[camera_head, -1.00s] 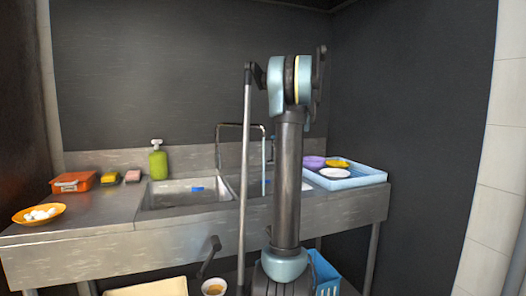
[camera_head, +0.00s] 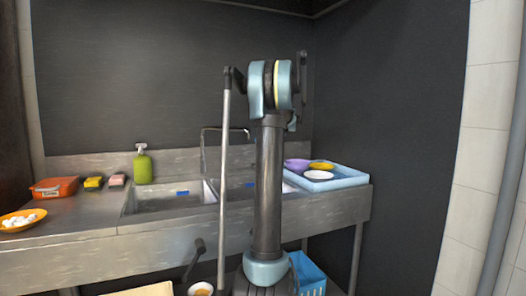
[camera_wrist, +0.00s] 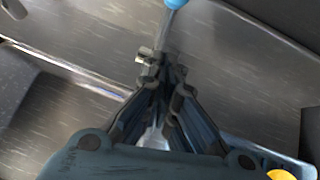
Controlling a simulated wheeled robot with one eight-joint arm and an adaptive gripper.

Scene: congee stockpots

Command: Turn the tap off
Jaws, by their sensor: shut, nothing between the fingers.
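The tap (camera_head: 225,129) is a dark pipe arching over the double sink (camera_head: 170,201) in the head view. Its spout end is just left of my arm, and no water stream shows below it. In the wrist view my gripper (camera_wrist: 160,75) is shut and empty, pointing at the metal counter. A metal stem with a blue end (camera_wrist: 173,4), possibly the tap's handle, lies just past the fingertips; I cannot tell whether they touch. In the head view my arm hides the gripper and the tap's handle.
A blue tray (camera_head: 345,183) with plates stands right of the sink. A green soap bottle (camera_head: 142,166), sponges (camera_head: 93,183), an orange box (camera_head: 55,187) and an orange plate (camera_head: 20,228) stand left. A blue basket (camera_head: 309,275) is below the counter.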

